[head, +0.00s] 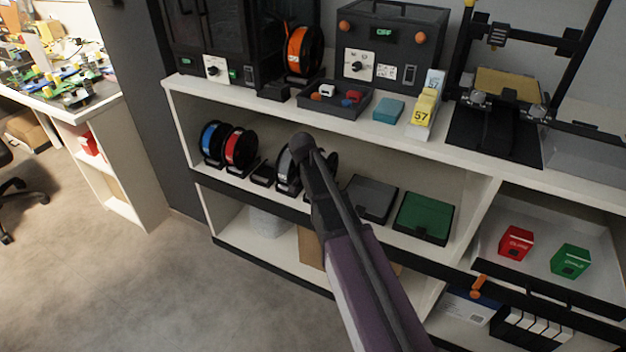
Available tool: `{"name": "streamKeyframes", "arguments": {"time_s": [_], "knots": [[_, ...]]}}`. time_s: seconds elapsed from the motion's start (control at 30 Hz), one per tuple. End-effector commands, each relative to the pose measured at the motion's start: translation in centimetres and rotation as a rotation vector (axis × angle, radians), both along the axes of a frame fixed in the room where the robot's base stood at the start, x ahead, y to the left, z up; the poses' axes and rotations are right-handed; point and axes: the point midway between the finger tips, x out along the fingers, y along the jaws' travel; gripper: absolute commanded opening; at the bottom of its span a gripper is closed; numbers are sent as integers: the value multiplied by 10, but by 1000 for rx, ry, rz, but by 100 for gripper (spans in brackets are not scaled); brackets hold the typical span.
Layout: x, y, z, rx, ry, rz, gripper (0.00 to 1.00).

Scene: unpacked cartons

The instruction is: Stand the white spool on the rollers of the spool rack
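Several spools stand upright on the middle shelf: a blue spool (211,142), a red spool (239,149) and a greyish spool (286,172) partly behind my arm. A dark edge of another spool shows just right of my arm. A pale round object (268,222) lies on the bottom shelf in shadow; I cannot tell whether it or the greyish spool is the white spool. I cannot make out the rack's rollers clearly; a small black holder (263,172) sits between the red and greyish spools. My arm reaches in front of the middle shelf, and its gripper is not visible.
An orange spool (301,50), a parts tray (334,99) and a printer fill the top. A grey case (372,199) and a green case (424,217) lie right of my arm. An open drawer (488,240) holds red and green boxes.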

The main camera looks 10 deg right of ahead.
Motion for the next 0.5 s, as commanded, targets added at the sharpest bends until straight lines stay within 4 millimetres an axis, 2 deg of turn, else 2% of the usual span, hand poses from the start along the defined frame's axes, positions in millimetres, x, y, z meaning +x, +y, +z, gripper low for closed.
{"name": "streamKeyframes", "arguments": {"time_s": [0.13,0.5], "knots": [[0,0,-8,-1,-1,0,17],[0,0,-9,-1,-1,0,17]]}}
